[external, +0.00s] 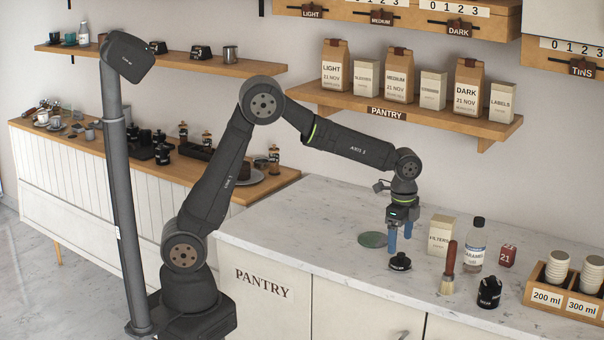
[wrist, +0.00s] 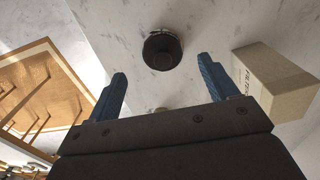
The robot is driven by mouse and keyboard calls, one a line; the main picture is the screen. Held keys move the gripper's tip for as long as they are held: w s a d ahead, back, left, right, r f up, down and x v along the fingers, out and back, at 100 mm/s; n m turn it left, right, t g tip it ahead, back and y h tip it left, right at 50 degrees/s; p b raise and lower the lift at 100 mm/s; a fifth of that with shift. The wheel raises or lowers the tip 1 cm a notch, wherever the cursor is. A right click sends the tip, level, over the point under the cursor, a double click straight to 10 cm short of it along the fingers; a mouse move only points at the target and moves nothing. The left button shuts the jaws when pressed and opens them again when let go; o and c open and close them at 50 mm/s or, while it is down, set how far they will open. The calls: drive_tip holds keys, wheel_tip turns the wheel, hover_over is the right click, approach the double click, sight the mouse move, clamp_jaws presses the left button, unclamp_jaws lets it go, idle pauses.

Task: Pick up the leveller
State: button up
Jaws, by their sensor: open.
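A low black round piece that looks like the leveller (external: 400,263) sits on the marble counter, just below my gripper (external: 400,246). My gripper points down with its two blue fingers apart and nothing held between them. In the wrist view the leveller (wrist: 162,50) lies beyond the fingertips of my gripper (wrist: 161,70), between them from left to right. No finger is seen touching it. Its round top faces the camera.
A filters box (external: 440,236) stands close right of my gripper. A brush (external: 449,270), caramel bottle (external: 475,245), red tin (external: 508,255), black labelled container (external: 489,292) and cup holder (external: 567,300) stand farther right. The counter's left part is clear.

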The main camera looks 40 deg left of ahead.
sight(401, 253)
drive_tip(key=shift+w+d+f, duration=0.1)
drive_tip(key=shift+d+f, duration=0.05)
drive_tip(key=shift+f, duration=1.35)
drive_tip(key=shift+d+f, duration=0.15)
drive_tip(key=shift+f, duration=1.3)
drive_tip(key=c, duration=1.3)
